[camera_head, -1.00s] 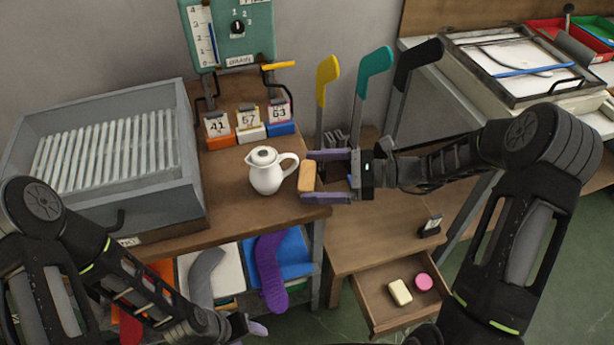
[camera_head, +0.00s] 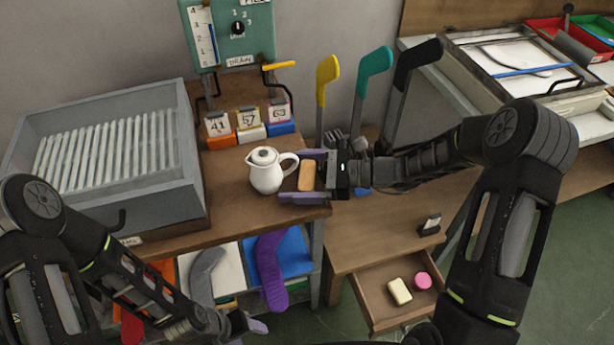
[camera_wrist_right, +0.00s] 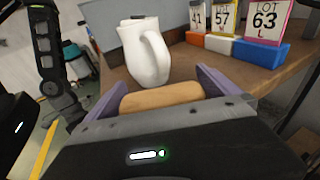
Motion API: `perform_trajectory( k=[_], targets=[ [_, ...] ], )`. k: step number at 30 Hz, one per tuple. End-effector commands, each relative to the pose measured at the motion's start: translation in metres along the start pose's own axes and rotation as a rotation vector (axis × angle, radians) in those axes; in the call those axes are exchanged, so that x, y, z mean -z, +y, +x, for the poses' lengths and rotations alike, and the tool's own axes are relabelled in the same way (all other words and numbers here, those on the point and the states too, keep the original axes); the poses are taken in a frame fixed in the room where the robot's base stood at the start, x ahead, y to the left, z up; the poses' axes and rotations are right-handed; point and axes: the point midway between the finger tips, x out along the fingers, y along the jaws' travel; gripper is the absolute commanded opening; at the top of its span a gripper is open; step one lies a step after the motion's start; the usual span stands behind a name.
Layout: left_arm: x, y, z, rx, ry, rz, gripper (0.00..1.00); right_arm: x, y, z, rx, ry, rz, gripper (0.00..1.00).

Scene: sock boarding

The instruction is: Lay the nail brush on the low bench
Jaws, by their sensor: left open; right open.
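The nail brush (camera_head: 306,176), a tan block, lies on the higher wooden table near its right edge, beside the white jug. My right gripper (camera_head: 302,177) is open, with its purple fingers on either side of the brush. In the right wrist view the brush (camera_wrist_right: 162,97) sits between the spread fingers, close to the palm; I cannot tell whether either finger touches it. The low bench (camera_head: 365,240) is the lower wooden surface to the right, with a pulled-out drawer. My left gripper (camera_head: 258,326) is open and empty at the bottom, partly hidden.
The white jug (camera_head: 266,172) stands just left of the brush, close to my right fingers. A small black card holder (camera_head: 430,225) stands on the bench's right side. The drawer (camera_head: 376,311) holds a cream block and a pink disc. Much of the bench top is clear.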

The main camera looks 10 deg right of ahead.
Motion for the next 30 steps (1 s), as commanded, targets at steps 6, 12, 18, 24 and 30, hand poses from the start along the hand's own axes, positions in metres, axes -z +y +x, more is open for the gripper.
perform_trajectory(
  k=[6, 12, 18, 24, 30],
  targets=[
    [0.0, 0.0, 0.0, 0.0, 0.0, 0.0, 0.57, -0.0001, 0.0, -0.0002, 0.0, 0.0, 0.0, 1.0],
    [0.0, 0.0, 0.0, 0.0, 0.0, 0.0, 0.57, -0.0001, 0.0, -0.0002, 0.0, 0.0, 0.0, 0.87],
    [0.0, 0.0, 0.0, 0.0, 0.0, 0.0, 0.57, -0.0001, 0.0, -0.0003, 0.0, 0.0, 0.0, 0.71],
    [0.0, 0.0, 0.0, 0.0, 0.0, 0.0, 0.57, 0.0, 0.0, -0.0002, 0.0, 0.0, 0.0, 0.54],
    [0.0, 0.0, 0.0, 0.0, 0.0, 0.0, 0.57, -0.0002, -0.0001, -0.0002, 0.0, 0.0, 0.0, 0.39]
  ],
)
